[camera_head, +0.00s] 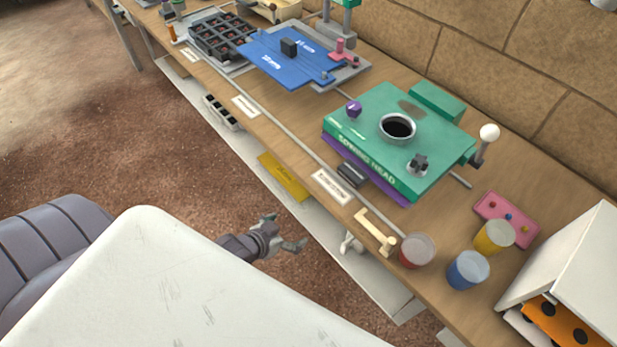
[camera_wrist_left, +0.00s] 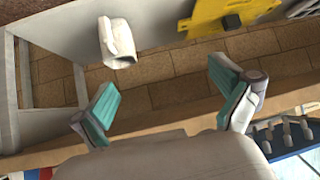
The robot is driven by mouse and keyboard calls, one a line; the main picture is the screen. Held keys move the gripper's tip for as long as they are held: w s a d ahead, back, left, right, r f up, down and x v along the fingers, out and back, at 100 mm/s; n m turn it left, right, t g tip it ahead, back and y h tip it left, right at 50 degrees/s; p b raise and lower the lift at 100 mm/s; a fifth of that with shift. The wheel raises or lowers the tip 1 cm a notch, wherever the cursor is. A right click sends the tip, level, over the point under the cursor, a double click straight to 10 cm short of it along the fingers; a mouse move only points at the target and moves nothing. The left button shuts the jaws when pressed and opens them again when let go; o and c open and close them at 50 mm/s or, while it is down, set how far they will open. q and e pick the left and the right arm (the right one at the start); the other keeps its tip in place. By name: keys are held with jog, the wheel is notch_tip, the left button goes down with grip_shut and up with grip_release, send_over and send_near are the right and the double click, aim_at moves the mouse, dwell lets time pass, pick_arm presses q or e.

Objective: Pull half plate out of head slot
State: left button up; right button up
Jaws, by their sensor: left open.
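The green head block (camera_head: 390,140) sits on the workbench, with white lettering ending in "HEAD" on its front and a round dark hole in its top. A purple slab (camera_head: 385,187) shows along its lower front edge, with a dark grey block (camera_head: 352,174) at the front. I cannot tell for sure which part is the half plate. My left gripper (camera_head: 290,238) is out in front of the bench edge, apart from the head. In the left wrist view its teal-padded fingers (camera_wrist_left: 163,77) are wide apart with nothing between them. My right gripper is not in view.
Red, blue and yellow cups (camera_head: 468,270), a cream lever (camera_head: 375,232) and a white box (camera_head: 570,275) stand to the right. A yellow plate (camera_head: 285,178) shows below the bench edge. A blue plate fixture (camera_head: 290,55) lies farther back. Open floor is left of the bench.

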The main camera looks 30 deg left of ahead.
pick_arm(q)
notch_tip(320, 180, up, 8)
jog(key=w+d+t, duration=0.1)
jog(key=d, duration=0.1)
jog(key=m+t+h+p, duration=0.2)
jog(key=h, duration=0.1)
send_near(349, 174)
jog(key=p+x, duration=0.1)
jog(key=x, duration=0.8)
jog(key=shift+w+d+f, duration=0.1)
jog(key=shift+w, duration=0.2)
jog(key=shift+w+d+f, duration=0.2)
jog(key=shift+w+f, duration=0.05)
jog(key=shift+w, duration=0.3)
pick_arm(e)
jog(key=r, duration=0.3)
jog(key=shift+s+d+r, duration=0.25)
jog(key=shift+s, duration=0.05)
pick_arm(q)
jog(key=shift+c, duration=0.5)
jog(key=c, duration=1.3)
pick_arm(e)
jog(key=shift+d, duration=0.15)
